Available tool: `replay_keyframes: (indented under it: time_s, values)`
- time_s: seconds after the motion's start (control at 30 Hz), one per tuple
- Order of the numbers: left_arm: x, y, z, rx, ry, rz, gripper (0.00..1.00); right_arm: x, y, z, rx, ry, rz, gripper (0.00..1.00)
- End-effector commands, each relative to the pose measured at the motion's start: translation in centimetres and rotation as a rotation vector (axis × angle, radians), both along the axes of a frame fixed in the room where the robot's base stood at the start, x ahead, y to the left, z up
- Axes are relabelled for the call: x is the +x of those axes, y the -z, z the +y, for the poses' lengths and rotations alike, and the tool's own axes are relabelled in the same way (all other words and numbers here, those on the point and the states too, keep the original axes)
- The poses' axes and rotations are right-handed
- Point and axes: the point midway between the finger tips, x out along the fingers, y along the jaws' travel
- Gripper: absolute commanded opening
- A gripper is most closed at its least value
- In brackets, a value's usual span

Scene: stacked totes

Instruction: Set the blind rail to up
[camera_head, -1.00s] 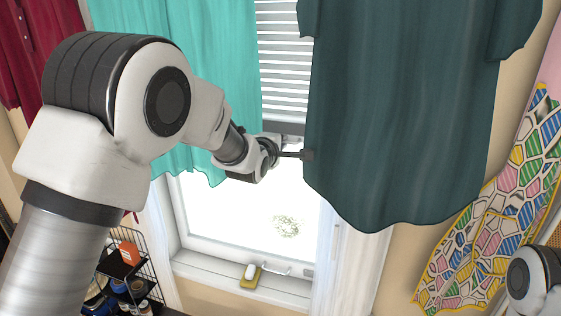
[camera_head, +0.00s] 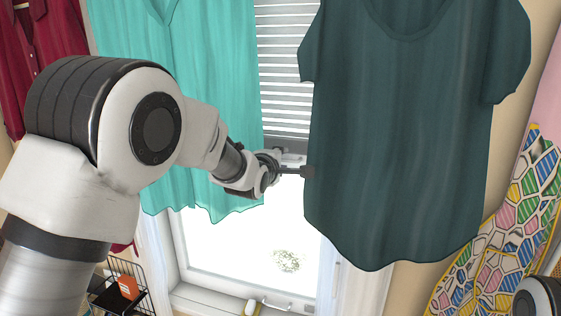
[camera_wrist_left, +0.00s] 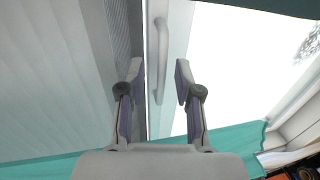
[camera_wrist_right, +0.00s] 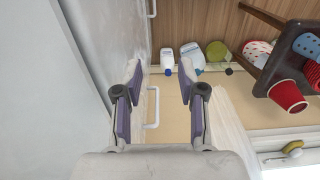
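The window blind (camera_head: 283,60) has pale slats and a grey bottom rail (camera_head: 287,146), partly hidden between the hanging garments. The rail hangs above the bright lower pane. My left gripper (camera_head: 306,172) is just below the rail, its tip against or near the dark green shirt in the picture. In the left wrist view, my left gripper (camera_wrist_left: 156,75) is open, and a white bar handle (camera_wrist_left: 162,50) shows between its fingers, apart from both. My right gripper (camera_wrist_right: 160,82) is open and empty in the right wrist view.
A teal shirt (camera_head: 185,90) and a dark green shirt (camera_head: 405,140) hang on either side of the blind. A patterned ironing board (camera_head: 500,250) stands at right. The right wrist view shows a white handle (camera_wrist_right: 153,108) and several bottles, with a red cup (camera_wrist_right: 287,95).

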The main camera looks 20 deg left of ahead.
Motion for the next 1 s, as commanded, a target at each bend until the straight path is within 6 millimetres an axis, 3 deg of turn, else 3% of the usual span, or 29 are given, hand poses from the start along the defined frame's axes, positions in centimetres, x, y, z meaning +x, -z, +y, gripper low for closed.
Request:
replay_keyframes:
  time_s: [0.27,0.6,0.7,1.0]
  values:
    - [-1.3,-0.3,0.0,0.002,0.000,0.000,0.34,0.0,0.0,0.0,0.000,0.000,0.000,0.40]
    - [-9.4,-2.0,0.4,0.000,-0.001,0.000,0.34,0.0,0.0,0.0,0.000,0.000,0.000,0.40]
    - [-11.0,-2.3,0.5,0.001,0.000,-0.001,0.34,0.0,0.0,0.0,0.000,0.000,0.000,0.40]
    - [-11.8,-2.4,0.5,0.000,0.000,0.000,0.34,0.0,0.0,0.0,0.000,0.000,0.000,0.40]
